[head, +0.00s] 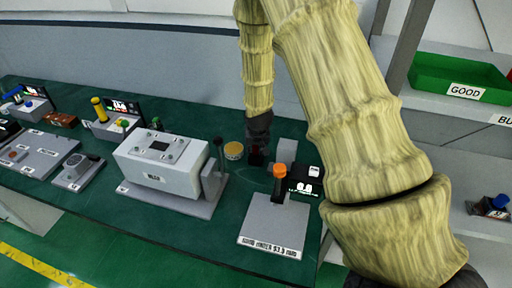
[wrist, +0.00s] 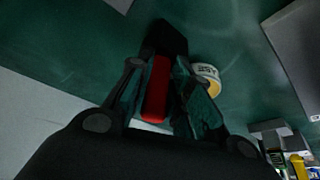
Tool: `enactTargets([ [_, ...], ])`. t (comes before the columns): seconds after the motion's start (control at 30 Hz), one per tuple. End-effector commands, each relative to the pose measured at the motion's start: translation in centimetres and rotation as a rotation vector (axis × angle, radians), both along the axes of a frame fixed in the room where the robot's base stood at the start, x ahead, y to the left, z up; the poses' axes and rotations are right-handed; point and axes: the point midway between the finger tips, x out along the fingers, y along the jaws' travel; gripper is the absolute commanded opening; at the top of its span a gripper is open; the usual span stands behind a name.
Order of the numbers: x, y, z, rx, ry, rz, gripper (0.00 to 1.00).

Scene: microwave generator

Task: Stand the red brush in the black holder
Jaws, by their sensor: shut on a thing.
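In the wrist view the red brush (wrist: 157,90) shows as a red bar between the two fingers of my gripper (wrist: 160,95), which is shut on it. The brush's far end meets a black block (wrist: 165,38), which looks like the black holder. I cannot tell whether the end is inside it or only in front of it. In the head view my gripper (head: 259,132) points down over the back of the green table, right above a small dark block (head: 256,157). The brush is mostly hidden there.
A yellow-topped roll (head: 234,151) stands close left of my gripper; it also shows in the wrist view (wrist: 207,78). A grey box machine (head: 160,165) is to the left. A grey gauge stand with an orange knob (head: 279,171) is in front. A green bin (head: 460,78) is on the right shelf.

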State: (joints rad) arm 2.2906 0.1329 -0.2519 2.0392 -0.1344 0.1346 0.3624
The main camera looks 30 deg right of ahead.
Motion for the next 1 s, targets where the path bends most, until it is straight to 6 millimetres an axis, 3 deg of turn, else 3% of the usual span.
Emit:
enactTargets([
  [0.13,0.0,0.0,-0.3,0.000,0.000,0.000,0.00],
  [0.17,0.0,0.0,-0.3,0.000,0.000,0.000,0.22],
  [0.27,0.0,0.0,-0.2,0.000,0.000,0.000,0.40],
  [0.3,0.0,0.0,-0.2,0.000,0.000,0.000,0.42],
  [0.7,0.0,0.0,0.3,0.000,-0.001,0.000,0.42],
  [1.0,-1.0,0.5,2.8,0.000,-0.002,-0.001,0.42],
])
